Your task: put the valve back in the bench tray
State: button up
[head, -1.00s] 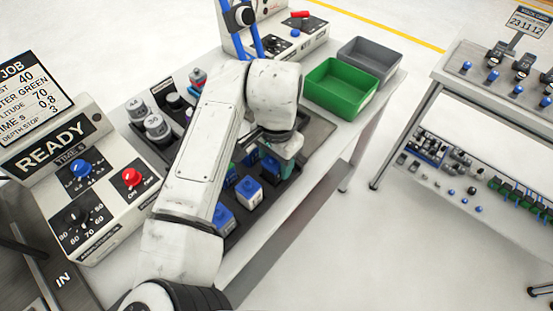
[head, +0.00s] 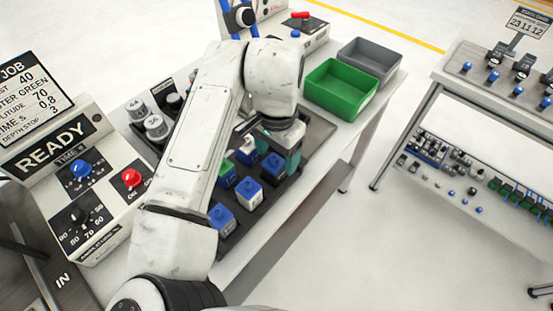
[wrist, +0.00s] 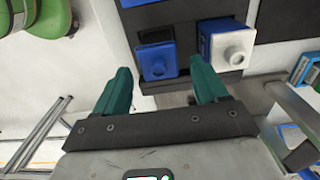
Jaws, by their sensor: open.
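My gripper (head: 280,150) is open, with teal fingers, low over the far right end of the dark bench tray (head: 262,208). Several blue-and-white valves stand in the tray, among them one at the near end (head: 222,218), one in the middle (head: 248,190) and one beside my fingers (head: 272,166). In the wrist view my gripper (wrist: 165,85) has bare space between its fingertips. A blue valve (wrist: 158,62) shows beyond the gap, and a white-and-blue valve (wrist: 228,46) beyond the right finger. I cannot tell which valve the task means. My arm hides part of the tray.
A green bin (head: 341,88) and a grey bin (head: 370,58) stand at the back right of the bench. A control box marked READY (head: 80,175) is at left. Grey round parts (head: 155,127) stand behind my arm. Open floor separates the bench from a rack (head: 500,90).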

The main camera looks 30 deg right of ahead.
notch_tip(320, 180, up, 9)
jog(key=shift+f, duration=0.15)
jog(key=s+d+f+n+t+h, duration=0.1)
jog(key=d+f+n+t+h, duration=0.2)
jog(key=d, duration=0.7)
jog(key=s+d+f+n+h, duration=0.2)
jog(key=d+f+n+h, duration=0.15)
jog(key=d, duration=0.55)
jog(key=s+a+f+n+g+y, duration=0.1)
jog(key=s+a+f+n+y, duration=0.2)
jog(key=s+f, duration=0.7)
jog(key=s+a+f+n+g+y, duration=0.1)
jog(key=s+a+f+n+y, duration=0.2)
jog(key=s+a+f, duration=0.5)
jog(key=shift+s+f+n, duration=0.75)
jog(key=shift+s+f, duration=0.2)
jog(key=shift+s, duration=0.1)
jog(key=shift+a, duration=0.1)
